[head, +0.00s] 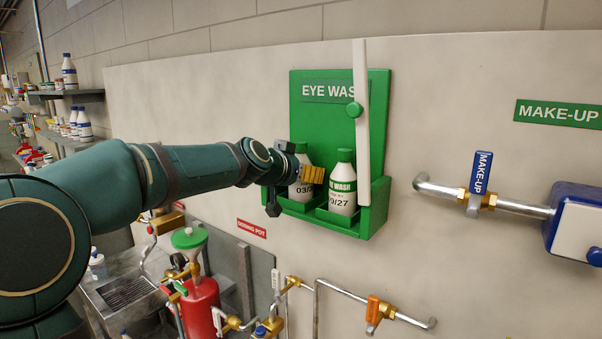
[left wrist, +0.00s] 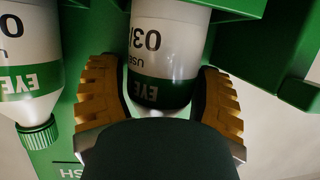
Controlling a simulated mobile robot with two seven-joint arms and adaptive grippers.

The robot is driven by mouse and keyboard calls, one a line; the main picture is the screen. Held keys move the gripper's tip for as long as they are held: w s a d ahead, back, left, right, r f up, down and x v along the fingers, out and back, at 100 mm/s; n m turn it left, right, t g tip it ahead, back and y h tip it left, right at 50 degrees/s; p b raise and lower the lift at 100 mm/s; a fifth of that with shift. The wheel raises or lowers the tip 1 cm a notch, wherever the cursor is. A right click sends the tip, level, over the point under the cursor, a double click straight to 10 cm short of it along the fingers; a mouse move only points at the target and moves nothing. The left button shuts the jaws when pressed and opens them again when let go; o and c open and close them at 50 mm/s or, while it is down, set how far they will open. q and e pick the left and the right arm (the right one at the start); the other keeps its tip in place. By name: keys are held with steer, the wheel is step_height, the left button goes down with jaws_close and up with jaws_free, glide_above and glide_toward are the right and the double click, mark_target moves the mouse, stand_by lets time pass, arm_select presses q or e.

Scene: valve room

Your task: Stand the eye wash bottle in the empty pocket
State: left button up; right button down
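The green eye wash station (head: 328,84) hangs on the wall with two pockets at its foot. One white bottle with a green cap, marked 03/ (head: 301,189), stands upright at the left pocket (head: 298,208). A second bottle, marked 9/27 (head: 343,188), stands in the right pocket (head: 340,219). My left gripper (head: 312,174) is at the left bottle's upper part. In the left wrist view, its yellow pads (left wrist: 160,90) lie either side of that bottle (left wrist: 168,42), with a narrow gap at the left pad. The second bottle (left wrist: 28,75) is beside the left pad. My right gripper is out of view.
A MAKE-UP valve (head: 478,185) and pipe are to the right. A red pot (head: 201,305) and brass-valved pipes are below. Shelves with bottles are far left.

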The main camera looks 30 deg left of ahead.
arm_select(q)
steer(key=shift+o, duration=1)
steer(key=shift+r, duration=0.15)
steer(key=shift+s+r, duration=0.15)
steer(key=v, duration=1.1)
steer(key=shift+s, duration=0.4)
